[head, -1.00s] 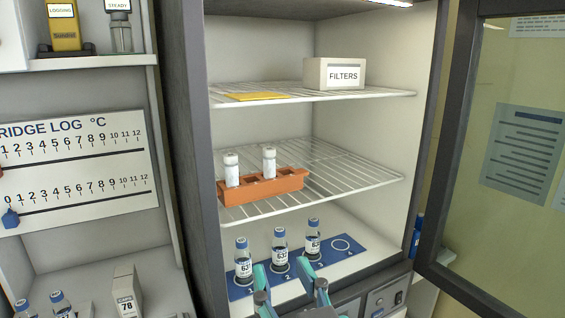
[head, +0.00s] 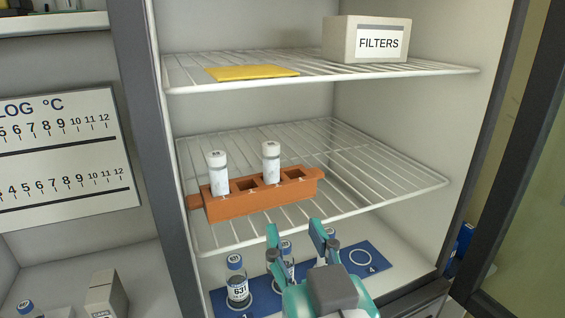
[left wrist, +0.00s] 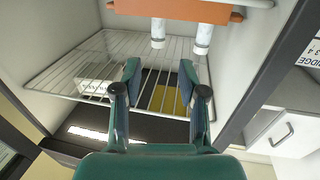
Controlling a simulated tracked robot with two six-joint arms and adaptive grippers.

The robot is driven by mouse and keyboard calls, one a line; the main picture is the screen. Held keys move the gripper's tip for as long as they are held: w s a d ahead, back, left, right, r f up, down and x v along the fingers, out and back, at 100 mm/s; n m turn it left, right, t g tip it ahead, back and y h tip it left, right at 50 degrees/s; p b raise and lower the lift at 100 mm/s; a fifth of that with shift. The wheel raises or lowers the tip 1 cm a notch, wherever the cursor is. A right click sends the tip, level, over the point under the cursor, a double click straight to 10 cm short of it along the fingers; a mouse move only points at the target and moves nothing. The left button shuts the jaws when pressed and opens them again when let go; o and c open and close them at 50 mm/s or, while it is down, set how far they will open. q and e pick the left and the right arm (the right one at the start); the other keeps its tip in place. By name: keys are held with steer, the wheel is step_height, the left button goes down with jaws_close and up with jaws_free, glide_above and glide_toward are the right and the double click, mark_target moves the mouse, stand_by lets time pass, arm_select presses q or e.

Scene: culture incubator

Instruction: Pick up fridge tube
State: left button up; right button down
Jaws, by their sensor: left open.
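The fridge tubes are two white-capped tubes, a left one (head: 217,175) and a right one (head: 271,165), upright in an orange rack (head: 250,205) on the middle wire shelf. An empty slot lies between them and another at the rack's right end. My left gripper (head: 295,232) is open and empty, low in front of the shelf, to the right of and below the right tube. In the left wrist view, which looks upside down, the open fingers (left wrist: 159,70) are apart from both tubes (left wrist: 203,38) and the rack (left wrist: 180,8). My right gripper is not in view.
The upper wire shelf (head: 430,69) holds a FILTERS box (head: 340,42) and a yellow flat item (head: 250,73). Below, blue-capped bottles (head: 238,290) stand on a blue mat (head: 365,253), partly hidden by my gripper. The open glass door (head: 530,240) is at right. The middle shelf's right half is clear.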

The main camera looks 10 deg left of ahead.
arm_select(q)
steer(key=shift+w+d, duration=0.1)
steer(key=shift+o, duration=1.4)
steer(key=shift+w, duration=0.15)
steer(key=p, duration=0.2)
glide_toward(273, 170)
steer(key=x, duration=0.5)
steer(key=shift+d+f, duration=0.1)
steer(key=shift+f, duration=0.1)
steer(key=shift+w+a+r, duration=0.15)
steer(key=shift+w+a, duration=0.1)
steer(key=shift+w, duration=0.15)
steer(key=p+x, duration=0.1)
steer(key=x, duration=0.2)
steer(key=shift+w+a+r, duration=0.1)
steer(key=shift+w+a, duration=0.05)
steer(key=shift+a, duration=0.05)
steer(key=shift+w+a, duration=0.1)
steer(key=shift+w, duration=0.3)
